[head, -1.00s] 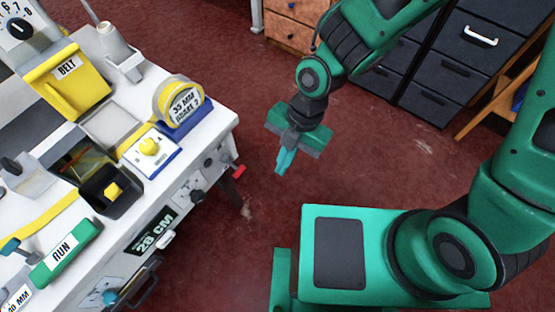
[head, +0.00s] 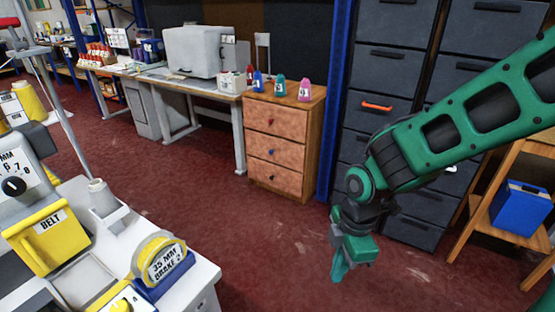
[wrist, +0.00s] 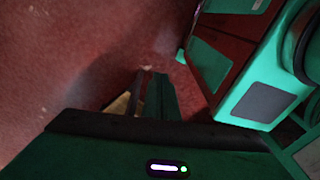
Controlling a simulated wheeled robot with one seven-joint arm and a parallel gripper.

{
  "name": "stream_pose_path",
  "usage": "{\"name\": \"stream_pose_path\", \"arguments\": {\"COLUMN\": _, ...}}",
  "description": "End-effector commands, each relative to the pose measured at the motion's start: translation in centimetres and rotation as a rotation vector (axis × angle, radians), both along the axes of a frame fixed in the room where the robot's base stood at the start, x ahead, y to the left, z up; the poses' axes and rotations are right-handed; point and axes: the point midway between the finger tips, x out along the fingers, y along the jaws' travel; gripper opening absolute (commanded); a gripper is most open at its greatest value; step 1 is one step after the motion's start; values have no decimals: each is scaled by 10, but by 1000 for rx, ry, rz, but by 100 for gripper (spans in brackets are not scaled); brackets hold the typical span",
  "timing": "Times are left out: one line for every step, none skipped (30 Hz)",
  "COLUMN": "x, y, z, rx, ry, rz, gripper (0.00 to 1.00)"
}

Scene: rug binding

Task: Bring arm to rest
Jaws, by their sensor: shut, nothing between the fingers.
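My gripper (head: 338,272) is shut and empty, pointing down over the dark red floor in the head view. My green arm (head: 470,110) reaches in from the upper right, with the elbow high and the wrist hanging low in front of the dark drawer cabinet. In the wrist view the gripper's fingers (wrist: 150,95) show dark against the red floor, with my own green base at the right.
The white workbench (head: 205,290) with a yellow BELT block (head: 48,240) and a tape roll (head: 160,257) stands at left. A wooden drawer unit (head: 283,150), dark drawers (head: 385,62) and a shelf with a blue bin (head: 520,205) stand behind. Floor between is clear.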

Motion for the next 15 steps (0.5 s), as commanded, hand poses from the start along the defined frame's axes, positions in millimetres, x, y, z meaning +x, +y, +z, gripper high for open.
{"name": "stream_pose_path", "arguments": {"x": 7, "y": -32, "z": 15, "rx": -26, "ry": -11, "rz": -181, "gripper": 0}}
{"name": "stream_pose_path", "arguments": {"x": 9, "y": -50, "z": 22, "rx": -42, "ry": -11, "rz": -291, "gripper": 0}}
{"name": "stream_pose_path", "arguments": {"x": 10, "y": -73, "z": 32, "rx": -59, "ry": -12, "rz": -436, "gripper": 0}}
{"name": "stream_pose_path", "arguments": {"x": 9, "y": -90, "z": 39, "rx": -72, "ry": -12, "rz": -547, "gripper": 0}}
{"name": "stream_pose_path", "arguments": {"x": 7, "y": -106, "z": 46, "rx": -82, "ry": -11, "rz": -658, "gripper": 0}}
{"name": "stream_pose_path", "arguments": {"x": 2, "y": -128, "z": 56, "rx": -95, "ry": -11, "rz": -807, "gripper": 0}}
{"name": "stream_pose_path", "arguments": {"x": -2, "y": -143, "z": 63, "rx": -102, "ry": -9, "rz": -918, "gripper": 0}}
{"name": "stream_pose_path", "arguments": {"x": -8, "y": -158, "z": 69, "rx": -108, "ry": -7, "rz": -1031, "gripper": 0}}
{"name": "stream_pose_path", "arguments": {"x": -17, "y": -177, "z": 78, "rx": -113, "ry": -2, "rz": -1179, "gripper": 0}}
{"name": "stream_pose_path", "arguments": {"x": -24, "y": -190, "z": 84, "rx": -117, "ry": 2, "rz": -1292, "gripper": 0}}
{"name": "stream_pose_path", "arguments": {"x": -33, "y": -202, "z": 89, "rx": -119, "ry": 8, "rz": -1400, "gripper": 0}}
{"name": "stream_pose_path", "arguments": {"x": -44, "y": -217, "z": 96, "rx": -120, "ry": 16, "rz": -1542, "gripper": 0}}
{"name": "stream_pose_path", "arguments": {"x": -53, "y": -227, "z": 101, "rx": -118, "ry": 23, "rz": -1642, "gripper": 0}}
{"name": "stream_pose_path", "arguments": {"x": -61, "y": -235, "z": 105, "rx": -118, "ry": 30, "rz": -1737, "gripper": 0}}
{"name": "stream_pose_path", "arguments": {"x": -72, "y": -244, "z": 110, "rx": -114, "ry": 41, "rz": -1851, "gripper": 0}}
